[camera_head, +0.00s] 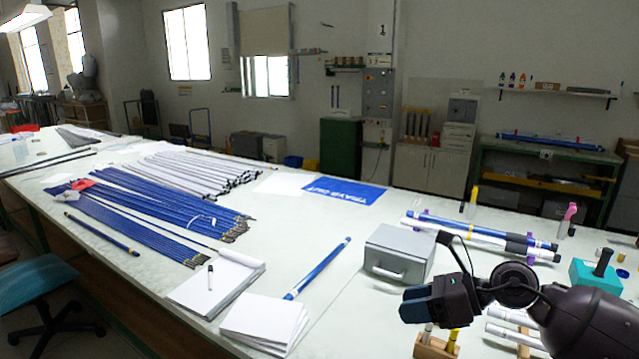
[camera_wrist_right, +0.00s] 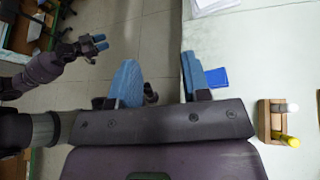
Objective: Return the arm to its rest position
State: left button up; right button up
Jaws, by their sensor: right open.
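My right arm comes in from the right edge of the head view. Its gripper (camera_head: 412,303), with blue finger pads, hangs over the front right of the long white table (camera_head: 345,325), in front of the grey metal box (camera_head: 398,252). In the right wrist view the two blue fingers of that gripper (camera_wrist_right: 160,75) stand apart with nothing between them, at the table's edge. My left gripper (camera_wrist_right: 98,43) shows small at the upper left of the wrist view, over the floor; its opening is too small to judge. The head view does not show it.
A wooden holder (camera_head: 437,347) with white and yellow pieces stands close below the right gripper. A teal box (camera_head: 596,279) and rods on supports (camera_head: 478,232) lie near the arm. Paper stacks (camera_head: 262,322), a blue rod (camera_head: 318,268) and bundled blue rods (camera_head: 150,215) lie further left.

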jog(key=s+d+f+n+t+h, duration=0.35)
jog(key=f+n, duration=0.25)
jog(key=n, duration=0.4)
jog(key=s+d+f+n+t+h, duration=0.2)
jog(key=d+f+n+t+h, duration=0.15)
jog(key=f+n, duration=0.45)
jog(key=s+d+f+n+t+h, duration=0.3)
jog(key=f+n+t, duration=0.1)
jog(key=n, duration=0.7)
jog(key=s+d+f+m+g+h, duration=0.1)
jog(key=s+f+m+g+h, duration=0.1)
jog(key=s+f, duration=0.9)
jog(key=s+m, duration=0.1)
jog(key=s, duration=0.2)
jog(key=shift+s+m+g+h, duration=0.3)
jog(key=shift+s+m+g, duration=0.1)
jog(key=shift+d, duration=0.1)
